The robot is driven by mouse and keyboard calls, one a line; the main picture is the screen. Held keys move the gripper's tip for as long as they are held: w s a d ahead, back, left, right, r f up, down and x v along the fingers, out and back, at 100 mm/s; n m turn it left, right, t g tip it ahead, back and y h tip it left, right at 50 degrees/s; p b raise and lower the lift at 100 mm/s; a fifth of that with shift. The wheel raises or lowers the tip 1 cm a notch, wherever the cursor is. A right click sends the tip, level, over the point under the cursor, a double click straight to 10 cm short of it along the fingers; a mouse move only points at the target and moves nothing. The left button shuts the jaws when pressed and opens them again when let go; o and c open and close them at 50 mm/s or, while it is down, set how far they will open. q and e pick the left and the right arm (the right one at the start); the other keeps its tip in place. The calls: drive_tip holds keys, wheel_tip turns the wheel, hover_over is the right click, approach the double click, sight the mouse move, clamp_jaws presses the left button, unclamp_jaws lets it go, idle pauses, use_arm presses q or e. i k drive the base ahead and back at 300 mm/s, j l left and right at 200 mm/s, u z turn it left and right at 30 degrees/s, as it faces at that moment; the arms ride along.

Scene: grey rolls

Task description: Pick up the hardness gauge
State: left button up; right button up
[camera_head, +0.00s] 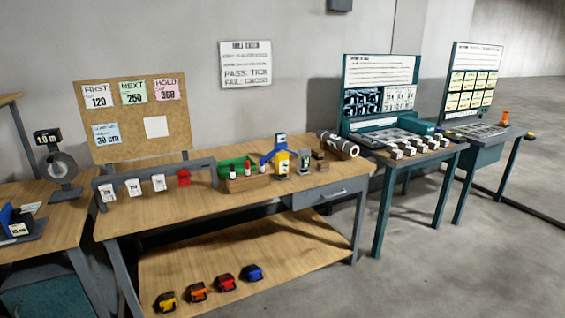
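No object carries a readable label naming it as the hardness gauge. A small grey upright device (304,161) with a dark base stands on the middle workbench, near its back right. Left of it stands a yellow and white device with blue arms (281,157). I cannot tell for certain which of these is the hardness gauge. Both stand on the bench top (235,205). Neither of my grippers is in view.
A grey roll (339,145) lies right of the devices, beside small brown blocks (320,160). A green and wooden holder (243,175) and a grey rail with tags (155,182) are to the left. The bench's front strip is clear. Open floor (400,265) lies in front.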

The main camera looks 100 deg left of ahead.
sight(304, 154)
drive_tip(key=u, duration=3.4)
drive_tip(key=i+l+u, duration=0.1)
drive_tip(key=u, duration=0.25)
drive_tip(key=i+l+u, duration=0.15)
drive_tip(key=u, duration=0.25)
drive_tip(key=l+u, duration=0.15)
drive_tip(key=u, duration=0.2)
drive_tip(key=i+l+u, duration=0.15)
drive_tip(key=l, duration=0.15)
drive_tip(key=i+l+u, duration=0.2)
drive_tip(key=l+u, duration=0.15)
drive_tip(key=l, duration=0.25)
drive_tip(key=l+u, duration=0.25)
drive_tip(key=l, duration=0.7)
drive_tip(key=i+l, duration=0.1)
drive_tip(key=l, duration=1.15)
drive_tip(key=i+l+u, duration=0.1)
drive_tip(key=l, duration=0.55)
drive_tip(key=i, duration=0.05)
